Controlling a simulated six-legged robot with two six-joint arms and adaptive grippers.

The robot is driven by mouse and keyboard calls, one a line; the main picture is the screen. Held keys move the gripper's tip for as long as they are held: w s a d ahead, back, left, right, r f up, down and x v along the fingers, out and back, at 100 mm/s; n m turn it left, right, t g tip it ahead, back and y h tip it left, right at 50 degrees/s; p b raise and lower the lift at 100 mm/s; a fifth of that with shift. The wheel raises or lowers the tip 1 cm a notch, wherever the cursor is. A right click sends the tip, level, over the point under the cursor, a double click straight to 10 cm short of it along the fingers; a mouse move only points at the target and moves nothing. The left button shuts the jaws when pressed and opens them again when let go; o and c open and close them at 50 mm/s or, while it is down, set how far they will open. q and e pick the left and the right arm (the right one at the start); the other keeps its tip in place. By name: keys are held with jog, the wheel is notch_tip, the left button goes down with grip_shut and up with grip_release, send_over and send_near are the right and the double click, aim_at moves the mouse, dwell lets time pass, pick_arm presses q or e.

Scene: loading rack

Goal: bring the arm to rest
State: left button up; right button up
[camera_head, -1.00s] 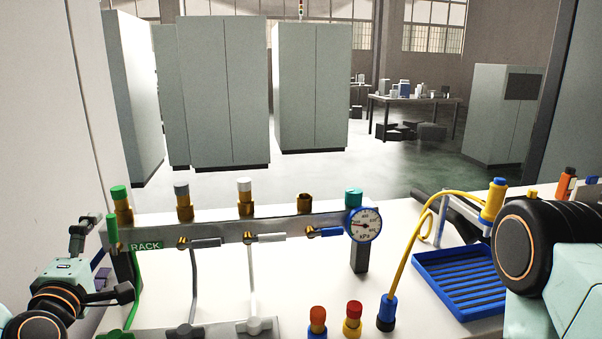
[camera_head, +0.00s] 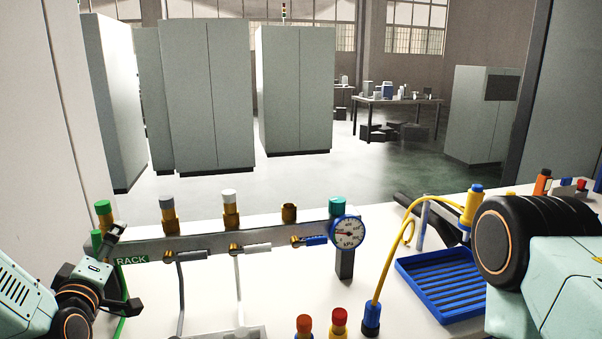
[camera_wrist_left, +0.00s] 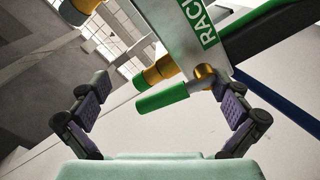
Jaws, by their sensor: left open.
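My left gripper (camera_head: 122,270) is at the left end of the rack in the head view, with its fingers apart. In the left wrist view its two fingers (camera_wrist_left: 160,88) are spread wide. A green valve handle (camera_wrist_left: 162,97) shows between them, and the fingers do not visibly touch it. The green handle (camera_head: 97,241) is partly hidden behind my gripper in the head view. My right arm (camera_head: 545,270) comes in at the right edge; its gripper is out of view.
The rack (camera_head: 190,240) carries several capped ports, levers and a gauge (camera_head: 347,232). A yellow hose (camera_head: 388,260) rises from a blue fitting. A blue tray (camera_head: 442,284) lies right. Red and orange caps (camera_head: 339,317) stand at the front.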

pick_arm(q)
jog(key=m, duration=0.1)
jog(key=d+f+m+p, duration=0.1)
jog(key=m, duration=0.3)
jog(key=shift+w+d+f, duration=0.2)
jog(key=shift+w+f, duration=0.05)
jog(key=shift+d+f+m+p, duration=0.2)
jog(key=shift+f+m+p, duration=0.15)
jog(key=shift+m, duration=0.65)
jog(key=shift+d+f+m+p, duration=0.15)
jog(key=shift+f+m, duration=0.2)
jog(key=shift+m, duration=0.5)
jog(key=shift+a+f+m+p, duration=0.15)
jog(key=shift+f+m, duration=0.15)
jog(key=shift+m, duration=0.55)
jog(key=shift+d, duration=0.1)
jog(key=shift+s, duration=0.1)
